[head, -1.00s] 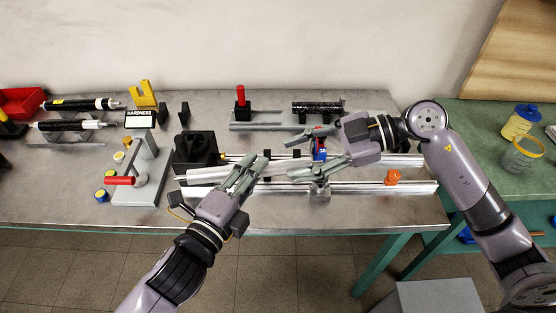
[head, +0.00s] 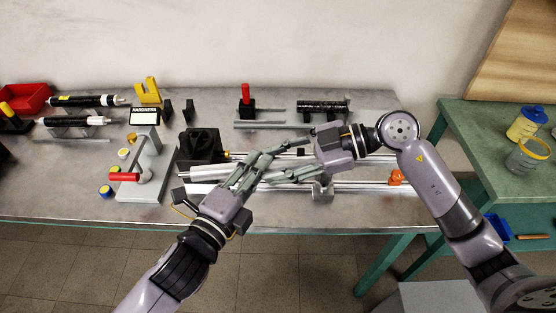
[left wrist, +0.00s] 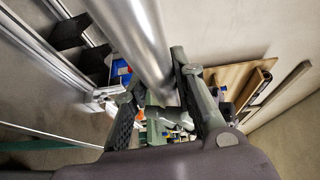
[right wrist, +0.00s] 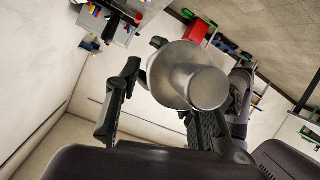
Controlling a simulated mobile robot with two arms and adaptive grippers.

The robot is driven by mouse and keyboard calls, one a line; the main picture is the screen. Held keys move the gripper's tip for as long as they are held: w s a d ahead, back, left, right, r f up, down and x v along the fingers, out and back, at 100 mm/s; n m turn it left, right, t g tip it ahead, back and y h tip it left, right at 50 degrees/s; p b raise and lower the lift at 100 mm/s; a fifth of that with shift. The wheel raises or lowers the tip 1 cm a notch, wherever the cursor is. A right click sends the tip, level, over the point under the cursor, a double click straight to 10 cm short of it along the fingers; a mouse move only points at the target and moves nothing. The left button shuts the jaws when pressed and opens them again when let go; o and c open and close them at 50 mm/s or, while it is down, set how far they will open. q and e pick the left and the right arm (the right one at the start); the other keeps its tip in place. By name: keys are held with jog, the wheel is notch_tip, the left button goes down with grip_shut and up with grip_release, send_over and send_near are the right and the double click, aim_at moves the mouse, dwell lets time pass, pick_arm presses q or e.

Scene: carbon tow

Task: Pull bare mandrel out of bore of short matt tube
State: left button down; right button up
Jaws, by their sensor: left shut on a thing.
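A smooth silver cylinder, which looks like the bare mandrel (head: 208,173), lies over the rails in the head view. My left gripper (head: 258,170) is shut on it near its right end. The left wrist view shows the cylinder (left wrist: 140,40) running between my left fingers (left wrist: 162,112). My right gripper (head: 283,160) is open, its fingers close to the left ones. In the right wrist view a stepped round metal end (right wrist: 205,88) is between my right fingers (right wrist: 165,112), with a gap to the left finger. I cannot clearly make out the short matt tube.
A black block (head: 202,145) stands behind the cylinder's left end. The hardness stand (head: 145,165) with a red handle is to the left. Black tubes (head: 85,101) lie at the back left. An orange piece (head: 396,177) sits on the rail at right. The front table strip is clear.

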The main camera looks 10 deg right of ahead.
jog(key=shift+w+r, duration=0.1)
jog(key=shift+r, duration=0.05)
grip_shut()
jog(key=shift+o, duration=2.2)
grip_release()
jog(key=shift+d, duration=0.1)
jog(key=v, duration=1.1)
jog(key=shift+s+d, duration=0.25)
jog(key=shift+d, duration=0.15)
